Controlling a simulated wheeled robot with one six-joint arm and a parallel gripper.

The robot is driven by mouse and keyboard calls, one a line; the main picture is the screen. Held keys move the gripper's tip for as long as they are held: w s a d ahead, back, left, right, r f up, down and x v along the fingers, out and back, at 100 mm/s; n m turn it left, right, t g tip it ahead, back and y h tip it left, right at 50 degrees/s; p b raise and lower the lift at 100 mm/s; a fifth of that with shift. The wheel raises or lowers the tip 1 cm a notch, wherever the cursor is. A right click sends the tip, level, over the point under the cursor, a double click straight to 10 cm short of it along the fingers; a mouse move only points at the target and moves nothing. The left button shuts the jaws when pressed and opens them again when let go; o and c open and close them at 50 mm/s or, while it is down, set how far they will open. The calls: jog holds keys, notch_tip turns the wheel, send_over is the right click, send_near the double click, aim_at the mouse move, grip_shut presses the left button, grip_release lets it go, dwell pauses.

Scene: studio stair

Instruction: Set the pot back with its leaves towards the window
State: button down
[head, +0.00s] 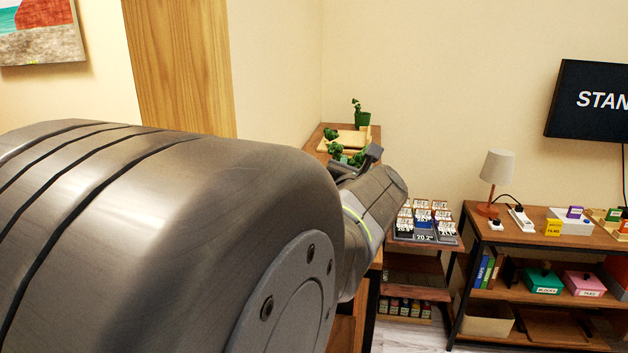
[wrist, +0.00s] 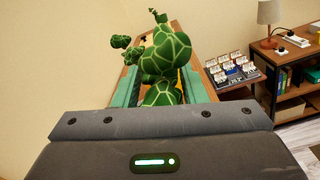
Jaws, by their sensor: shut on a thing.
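My gripper (wrist: 160,98) is shut on a plant pot, with one green finger on each side of it in the wrist view. Large patterned green leaves (wrist: 167,55) rise between the fingers and cover nearly all of the pot; only a bit of yellow shows beside them. In the head view the leaves (head: 348,154) show just beyond my gripper, above a wooden-topped stand (head: 314,143). My arm hides the fingers and the pot there. I cannot tell whether the pot touches the stand. No window is in view.
A green pot with a plant (head: 362,118) stands at the stand's far end, near a pale wooden tray (head: 355,139) and another small plant (head: 331,134). To the right are a rack of labelled cards (head: 427,222) and a shelf with a lamp (head: 495,168). A wall borders the stand's left.

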jog(key=shift+f, duration=0.55)
jog(key=shift+f+b, duration=0.2)
jog(key=shift+b, duration=0.2)
jog(key=c, duration=0.9)
grip_release()
jog(key=shift+r+p, duration=0.2)
jog(key=shift+p, duration=0.1)
jog(key=p+v, duration=0.2)
jog(key=v, duration=1)
